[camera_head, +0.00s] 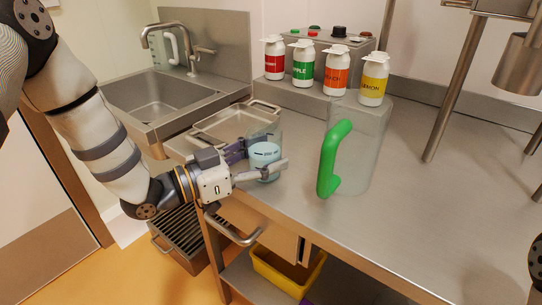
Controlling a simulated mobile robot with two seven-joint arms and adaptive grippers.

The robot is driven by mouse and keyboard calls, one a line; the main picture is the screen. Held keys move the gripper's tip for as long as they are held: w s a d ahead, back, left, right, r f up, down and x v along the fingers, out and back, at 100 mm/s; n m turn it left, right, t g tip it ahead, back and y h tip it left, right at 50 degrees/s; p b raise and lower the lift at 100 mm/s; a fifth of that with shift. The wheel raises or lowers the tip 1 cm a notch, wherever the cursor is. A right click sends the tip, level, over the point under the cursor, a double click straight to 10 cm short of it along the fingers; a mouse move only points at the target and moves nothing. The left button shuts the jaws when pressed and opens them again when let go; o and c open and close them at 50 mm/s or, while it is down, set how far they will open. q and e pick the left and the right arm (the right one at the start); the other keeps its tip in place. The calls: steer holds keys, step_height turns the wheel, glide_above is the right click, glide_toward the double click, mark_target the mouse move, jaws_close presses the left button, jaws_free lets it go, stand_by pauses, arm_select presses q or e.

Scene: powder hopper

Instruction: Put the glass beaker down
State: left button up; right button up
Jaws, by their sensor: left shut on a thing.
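The glass beaker (266,151) is clear, with a light blue area at its lower part, and is upright near the left front of the steel counter. My left gripper (259,164) reaches in from the left and is shut on the beaker, one finger on the near right side, the other on the far left side. I cannot tell whether the beaker's base touches the counter, as the gripper hides it. My right gripper is not in view.
A clear pitcher with a green handle (330,158) stands right of the beaker. A metal tray (215,122) lies behind left, beside the sink (160,95). Several labelled bottles (336,75) stand at the back. The counter (430,205) is clear at right.

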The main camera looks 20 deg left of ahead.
arm_select(q)
steer(key=shift+s+r, duration=0.2)
steer(key=shift+s, duration=0.1)
steer(key=shift+w+a+f, duration=0.15)
steer(key=shift+w+f, duration=0.05)
steer(key=o, duration=1.4)
steer(key=shift+r, duration=0.1)
